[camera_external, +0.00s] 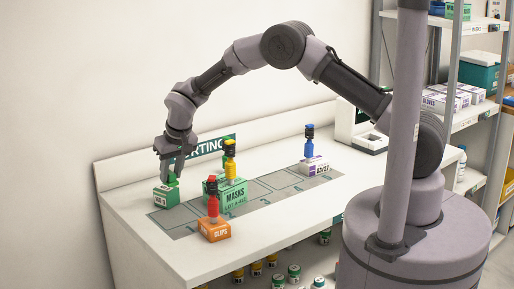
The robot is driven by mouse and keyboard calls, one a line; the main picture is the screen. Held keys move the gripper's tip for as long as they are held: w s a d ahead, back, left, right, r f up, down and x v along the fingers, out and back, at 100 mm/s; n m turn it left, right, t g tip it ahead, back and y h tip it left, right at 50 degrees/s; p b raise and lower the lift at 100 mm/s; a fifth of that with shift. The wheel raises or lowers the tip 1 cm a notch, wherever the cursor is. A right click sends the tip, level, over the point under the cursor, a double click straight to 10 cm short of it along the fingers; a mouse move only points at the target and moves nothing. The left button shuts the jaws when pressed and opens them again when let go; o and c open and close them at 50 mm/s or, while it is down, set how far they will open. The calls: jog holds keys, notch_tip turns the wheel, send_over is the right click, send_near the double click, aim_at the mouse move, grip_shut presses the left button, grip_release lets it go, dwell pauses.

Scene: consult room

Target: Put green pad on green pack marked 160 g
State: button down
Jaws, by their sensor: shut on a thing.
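My gripper (172,166) is at the left end of the counter, pointing down. It is shut on a small green piece (172,179) at the top of a small green box (166,196). The fingers partly hide this piece, and I cannot tell whether it is separate from the box. The box has a white label too small to read surely. A larger green pack (227,194) reads "MASKS", with a smaller line I cannot read. A yellow bottle-shaped piece with a dark top (230,166) stands on it. I cannot make out a 160 g mark.
A red piece (213,205) stands on an orange pack (214,230) marked "CLIPS", in front of the masks pack. A blue piece (309,146) stands on a white and purple pack (314,165). Grey numbered areas (285,180) between them are bare. Shelves stand at right.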

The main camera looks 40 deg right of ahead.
aim_at(171, 173)
notch_tip(171, 173, up, 7)
jog(key=shift+f+p, duration=0.1)
jog(key=shift+p, duration=0.4)
jog(key=b, duration=0.2)
jog(key=shift+b, duration=0.4)
notch_tip(171, 173, down, 9)
jog(key=shift+r+b, duration=0.1)
jog(key=shift+b, duration=1.05)
jog(key=shift+f, duration=0.25)
jog(key=c, duration=1.1)
grip_release()
